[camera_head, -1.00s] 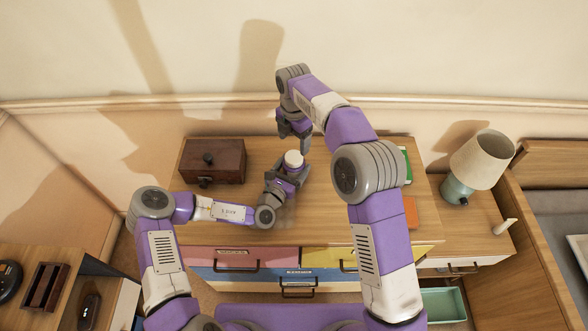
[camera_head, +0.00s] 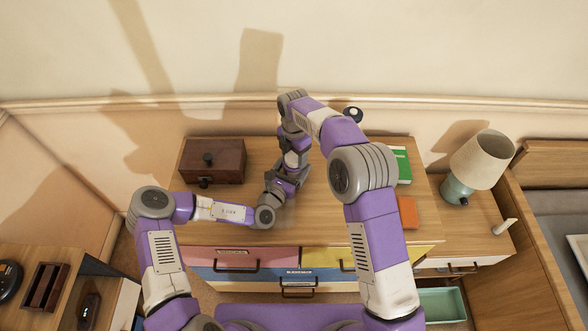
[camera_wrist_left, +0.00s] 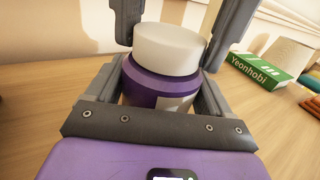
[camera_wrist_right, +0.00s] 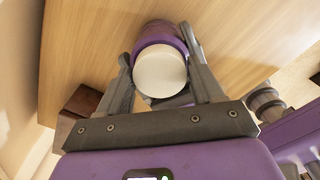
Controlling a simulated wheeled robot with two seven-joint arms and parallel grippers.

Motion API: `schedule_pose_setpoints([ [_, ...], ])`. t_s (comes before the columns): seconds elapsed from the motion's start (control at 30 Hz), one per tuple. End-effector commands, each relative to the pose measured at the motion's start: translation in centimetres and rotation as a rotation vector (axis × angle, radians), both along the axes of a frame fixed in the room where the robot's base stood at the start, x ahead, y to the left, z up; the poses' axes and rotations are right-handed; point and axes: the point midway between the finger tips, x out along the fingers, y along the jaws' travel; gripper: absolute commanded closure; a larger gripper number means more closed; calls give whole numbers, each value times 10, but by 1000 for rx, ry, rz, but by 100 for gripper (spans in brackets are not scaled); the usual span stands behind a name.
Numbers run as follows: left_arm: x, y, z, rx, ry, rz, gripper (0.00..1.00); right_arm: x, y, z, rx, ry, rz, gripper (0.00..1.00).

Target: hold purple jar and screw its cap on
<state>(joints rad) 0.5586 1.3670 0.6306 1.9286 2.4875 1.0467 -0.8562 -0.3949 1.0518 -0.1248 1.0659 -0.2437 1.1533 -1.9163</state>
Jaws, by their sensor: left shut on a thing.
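The purple jar (camera_wrist_left: 160,88) stands upright between the fingers of my left gripper (camera_head: 288,180), which is shut on it. The white cap (camera_wrist_left: 172,45) sits on top of the jar; I cannot tell how tightly. The cap also shows in the right wrist view (camera_wrist_right: 161,72), with the purple jar (camera_wrist_right: 160,35) behind it. My right gripper (camera_head: 295,158) is directly above, pointing down, with its fingers apart on either side of the cap. It looks open, with a small gap at the left finger. In the head view the jar is mostly hidden by my grippers.
A dark wooden box (camera_head: 213,162) stands on the desk (camera_head: 240,205) to the left. A green box (camera_head: 402,165) and an orange item (camera_head: 407,212) lie to the right. A lamp (camera_head: 480,160) stands farther right. The desk's front middle is clear.

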Motion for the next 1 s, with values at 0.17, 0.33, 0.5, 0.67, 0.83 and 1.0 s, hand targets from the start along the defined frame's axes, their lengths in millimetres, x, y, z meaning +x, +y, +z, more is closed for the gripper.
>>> schedule_pose_setpoints([
  [0.17,0,0,-1,1,2,0,100,0,0,0,0,0,0,62],
  [0.33,0,0,-1,1,2,0,100,0,0,0,0,0,-6,77],
  [0.5,0,0,-1,1,2,0,100,0,0,0,0,0,-157,77],
  [0.67,0,0,-1,1,2,0,100,0,0,0,-1,-1,-459,77],
  [0.83,0,0,-1,1,2,0,100,0,0,0,-1,-1,-792,77],
  [1.0,0,0,-1,1,2,0,100,0,0,-1,-1,-1,-1127,77],
])
